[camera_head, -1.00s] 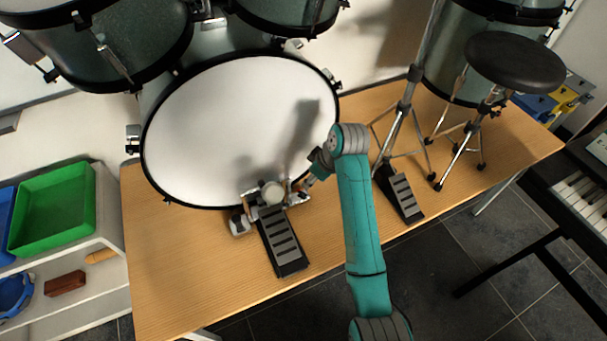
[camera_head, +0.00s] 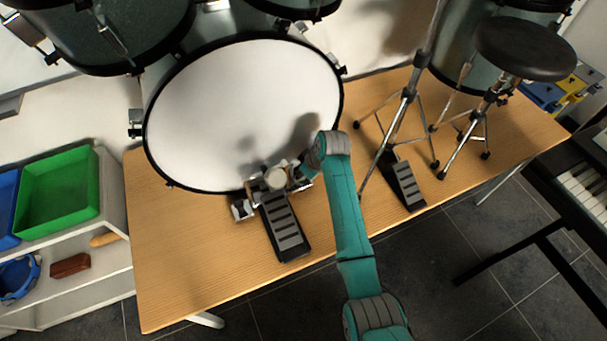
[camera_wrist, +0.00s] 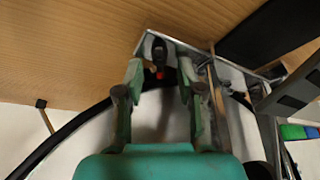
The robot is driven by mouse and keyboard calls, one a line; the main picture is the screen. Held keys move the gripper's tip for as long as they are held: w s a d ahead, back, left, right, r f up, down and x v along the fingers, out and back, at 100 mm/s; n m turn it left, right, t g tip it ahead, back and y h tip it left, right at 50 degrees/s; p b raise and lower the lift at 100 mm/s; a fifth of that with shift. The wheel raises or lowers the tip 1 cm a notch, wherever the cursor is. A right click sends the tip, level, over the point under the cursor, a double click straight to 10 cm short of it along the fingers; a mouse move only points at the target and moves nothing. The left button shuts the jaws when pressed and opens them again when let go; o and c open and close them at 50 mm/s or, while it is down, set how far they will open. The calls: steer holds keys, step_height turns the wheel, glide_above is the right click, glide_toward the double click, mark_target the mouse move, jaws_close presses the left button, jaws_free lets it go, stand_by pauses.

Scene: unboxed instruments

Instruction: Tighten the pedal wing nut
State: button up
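The bass drum pedal (camera_head: 284,228) stands on the wooden table against the drum's lower rim, with its round beater (camera_head: 276,178) raised. In the wrist view, a small dark part with a red spot (camera_wrist: 159,52) sits beside the pedal's metal frame (camera_wrist: 190,47); it may be the wing nut, but its shape is unclear. My gripper (camera_wrist: 161,69) is open, its two fingers apart on either side of this part, with no clear contact. In the head view my gripper is mostly hidden behind my wrist, just right of the beater.
The white bass drum head (camera_head: 240,110) rises right behind the pedal. A second pedal (camera_head: 404,183) and a stand's legs are to the right, with a black stool (camera_head: 535,48) beyond. The table (camera_head: 185,250) is clear at front left. A green bin (camera_head: 58,195) is at far left.

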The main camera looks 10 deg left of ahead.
jaws_close()
steer(key=shift+m, duration=0.3)
steer(key=m+t, duration=0.1)
steer(key=m, duration=0.1)
steer(key=m+t+h, duration=0.1)
steer(key=m, duration=0.2)
steer(key=shift+w+m+h, duration=0.1)
steer(key=shift+m+h, duration=0.2)
steer(key=m, duration=0.2)
steer(key=m+h, duration=0.1)
steer(key=m, duration=0.1)
steer(key=m+h, duration=0.1)
steer(key=shift+d+m, duration=0.25)
steer(key=shift+m, duration=0.15)
stand_by(0.4)
